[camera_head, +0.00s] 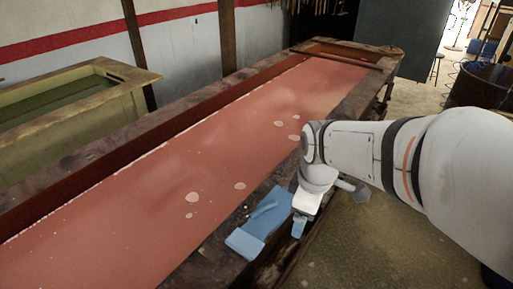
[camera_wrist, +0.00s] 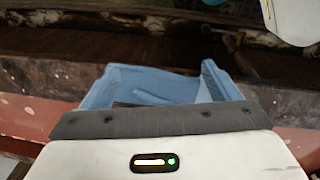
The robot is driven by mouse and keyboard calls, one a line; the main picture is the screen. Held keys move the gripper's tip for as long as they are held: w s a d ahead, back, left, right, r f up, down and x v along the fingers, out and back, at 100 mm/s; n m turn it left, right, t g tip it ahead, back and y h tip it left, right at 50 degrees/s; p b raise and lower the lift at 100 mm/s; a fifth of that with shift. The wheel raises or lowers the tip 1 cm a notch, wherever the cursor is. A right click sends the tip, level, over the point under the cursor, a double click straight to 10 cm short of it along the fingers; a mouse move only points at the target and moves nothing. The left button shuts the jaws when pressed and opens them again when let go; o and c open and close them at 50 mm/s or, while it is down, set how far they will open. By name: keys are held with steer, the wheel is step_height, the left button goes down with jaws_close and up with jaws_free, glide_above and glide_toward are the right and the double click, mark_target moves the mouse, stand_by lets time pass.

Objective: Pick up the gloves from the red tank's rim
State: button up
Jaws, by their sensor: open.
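The blue gloves (camera_head: 262,220) lie draped over the near wooden rim of the red tank (camera_head: 205,170), in the lower middle of the head view. A small separate-looking blue piece (camera_head: 298,228) shows just below my gripper (camera_head: 305,212). My gripper is open, right beside the gloves, over the rim's outer side. In the wrist view the gloves (camera_wrist: 150,86) lie just beyond the dark edge of my gripper, which hides their near part. A blue strip (camera_wrist: 221,84) stands to their right. I cannot tell whether the gripper touches the gloves.
The tank's red liquid surface with pale spots lies left of the rim. A second, pale tank (camera_head: 75,100) stands at the left by the wall. A dark barrel (camera_head: 482,86) and a stool (camera_head: 437,66) stand at the far right.

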mark_target(266, 215)
steer(key=o, duration=0.3)
steer(key=w+a+n+p, duration=0.1)
steer(key=w+a+n, duration=0.1)
steer(key=n, duration=0.3)
steer(key=w+a+n+g+p, duration=0.1)
steer(key=w+a+n, duration=0.1)
steer(key=n, duration=0.2)
steer(key=w+a+n+p, duration=0.1)
steer(key=w+a+n, duration=0.1)
steer(key=n, duration=0.3)
steer(key=shift+a+f+n, duration=0.25)
steer(key=shift+a+n, duration=0.05)
steer(key=shift+a, duration=0.25)
steer(key=shift+a+f+n, duration=0.1)
steer(key=shift+a+n, duration=0.1)
steer(key=shift+n, duration=0.2)
steer(key=shift+w+a+f, duration=0.1)
steer(key=shift+f, duration=0.15)
steer(key=shift+n, duration=0.3)
steer(key=shift+a+f+p, duration=0.15)
steer(key=shift+f+p, duration=0.2)
steer(key=shift+f, duration=1.55)
steer(key=shift+a+f+p, duration=0.1)
steer(key=shift+f+p, duration=0.2)
steer(key=shift+f, duration=1.55)
